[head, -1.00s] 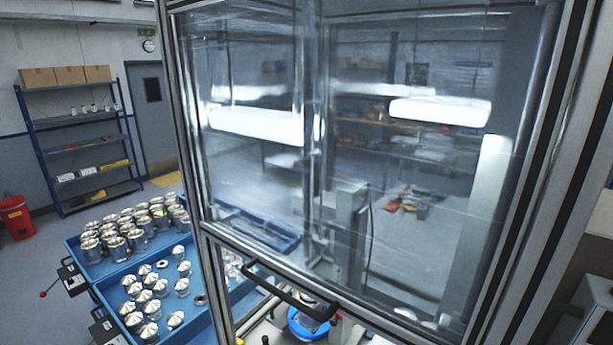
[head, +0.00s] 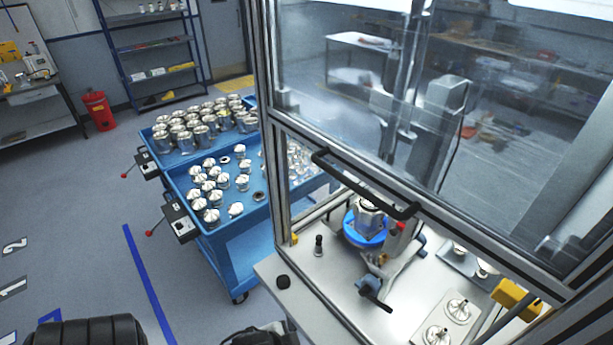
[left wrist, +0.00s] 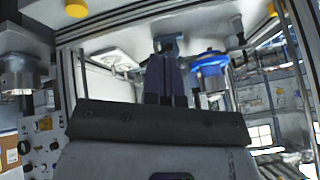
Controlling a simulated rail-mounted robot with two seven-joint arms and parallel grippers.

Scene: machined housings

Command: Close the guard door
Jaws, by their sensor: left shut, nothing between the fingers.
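The guard door (head: 400,100) is a clear framed panel in the machine's metal frame, in the head view. It is raised, with a gap below its bottom rail through which the work table shows. Its black bar handle (head: 365,187) runs along the lower rail. My left gripper (left wrist: 167,52) shows in the left wrist view, its dark fingers together and empty, pointing up the picture toward the fixture area. I cannot tell its distance from the handle, which I cannot make out there. My right gripper is not in view.
A fixture with a blue ring (head: 362,228) holds a metal part on the work table (head: 340,275). It also shows in the left wrist view (left wrist: 208,62). Blue carts (head: 232,222) with several metal parts stand left of the machine. A red bin (head: 99,110) stands farther back.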

